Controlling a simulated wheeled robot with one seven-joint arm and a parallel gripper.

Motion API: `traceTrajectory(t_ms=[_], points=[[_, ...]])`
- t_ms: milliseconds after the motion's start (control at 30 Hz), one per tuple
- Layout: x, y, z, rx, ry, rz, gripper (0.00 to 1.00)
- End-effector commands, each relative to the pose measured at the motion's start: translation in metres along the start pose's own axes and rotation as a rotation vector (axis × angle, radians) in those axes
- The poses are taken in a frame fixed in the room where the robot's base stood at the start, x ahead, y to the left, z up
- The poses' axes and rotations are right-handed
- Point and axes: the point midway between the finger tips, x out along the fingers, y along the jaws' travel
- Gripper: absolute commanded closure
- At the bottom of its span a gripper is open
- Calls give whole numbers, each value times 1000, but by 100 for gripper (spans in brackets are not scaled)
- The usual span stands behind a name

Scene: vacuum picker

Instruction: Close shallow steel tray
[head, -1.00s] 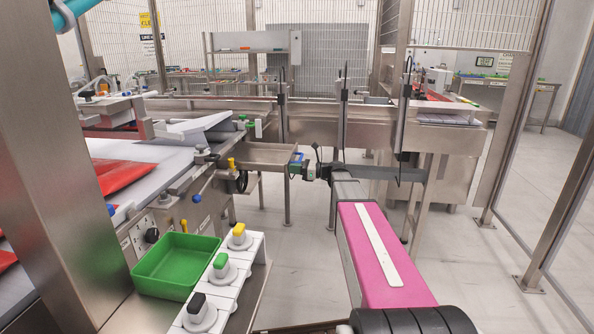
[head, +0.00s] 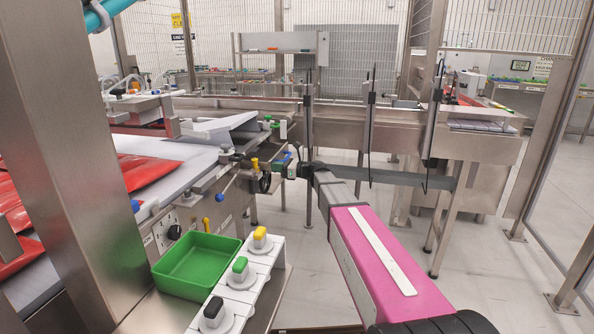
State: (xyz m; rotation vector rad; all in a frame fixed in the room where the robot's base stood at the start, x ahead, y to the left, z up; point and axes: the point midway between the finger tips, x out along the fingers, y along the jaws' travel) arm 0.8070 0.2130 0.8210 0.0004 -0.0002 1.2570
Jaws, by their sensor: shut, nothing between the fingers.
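The shallow steel tray cannot be made out clearly now. No tray surface stands out from the side of the steel machine (head: 222,190), where it stuck out earlier. My gripper (head: 283,167) is small in the picture, at the far end of my pink arm, close against the machine's side near the yellow and blue knobs. It is shut with nothing held. Its fingertips and any contact with the tray's front are too small and partly hidden to tell.
A green bin (head: 197,265) and a white panel with black, green and yellow buttons (head: 240,285) stand in front. A steel post (head: 75,150) blocks the left. A conveyor (head: 350,132) crosses behind. Open floor lies to the right.

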Motion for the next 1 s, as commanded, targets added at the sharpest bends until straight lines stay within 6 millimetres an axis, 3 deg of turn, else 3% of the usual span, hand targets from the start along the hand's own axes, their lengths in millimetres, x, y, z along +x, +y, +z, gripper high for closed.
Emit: traceTrajectory(t_ms=[33,200,400,1000], points=[[18,-2,0,0,0,3,100],[55,-2,0,0,0,1,100],[81,-1,0,0,1,0,100],[89,0,0,0,0,0,100]])
